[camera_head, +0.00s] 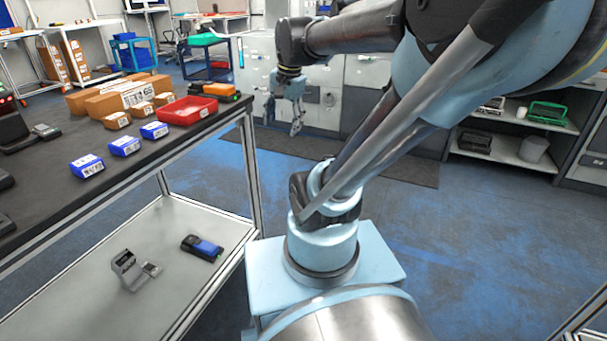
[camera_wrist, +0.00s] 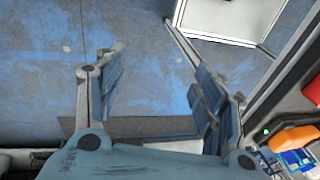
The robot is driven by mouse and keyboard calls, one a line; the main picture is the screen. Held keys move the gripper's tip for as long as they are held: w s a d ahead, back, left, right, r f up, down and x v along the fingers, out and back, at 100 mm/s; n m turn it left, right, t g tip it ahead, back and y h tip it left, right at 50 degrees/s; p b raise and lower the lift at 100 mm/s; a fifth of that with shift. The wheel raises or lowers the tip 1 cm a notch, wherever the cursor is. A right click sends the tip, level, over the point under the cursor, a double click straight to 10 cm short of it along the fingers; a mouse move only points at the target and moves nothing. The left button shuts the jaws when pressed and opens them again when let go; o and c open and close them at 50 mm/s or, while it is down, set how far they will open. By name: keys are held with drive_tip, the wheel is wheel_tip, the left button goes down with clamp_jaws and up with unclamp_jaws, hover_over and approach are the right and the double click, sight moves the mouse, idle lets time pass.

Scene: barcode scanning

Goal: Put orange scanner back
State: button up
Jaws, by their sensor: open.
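An orange and black device (camera_head: 220,90), which looks like the orange scanner, sits at the far right corner of the dark tabletop, just behind the red bin. In the wrist view an orange shape (camera_wrist: 298,138) shows at the lower right edge, beside a dark part with a small green light. My gripper (camera_head: 297,122) hangs over the floor to the right of the tabletop, apart from the device. In the wrist view its fingers (camera_wrist: 160,85) are spread, with only floor between them. It is open and empty.
The red bin (camera_head: 187,110), blue boxes (camera_head: 125,146) and cardboard boxes (camera_head: 110,101) stand on the tabletop (camera_head: 45,195). A grey device (camera_head: 132,270) and a blue-black device (camera_head: 202,247) lie on the lower shelf (camera_head: 190,215). White cabinets stand behind my gripper. The blue floor (camera_head: 460,215) at right is clear.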

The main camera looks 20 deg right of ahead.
drive_tip(key=s+d+f+n+h, duration=0.1)
drive_tip(key=s+d+f+n, duration=0.2)
drive_tip(key=s+f+n, duration=0.5)
wheel_tip(320, 180, down, 4)
drive_tip(key=s, duration=0.2)
drive_tip(key=shift+s+d+f, duration=0.25)
drive_tip(key=shift+s+d, duration=0.1)
drive_tip(key=shift+s, duration=0.05)
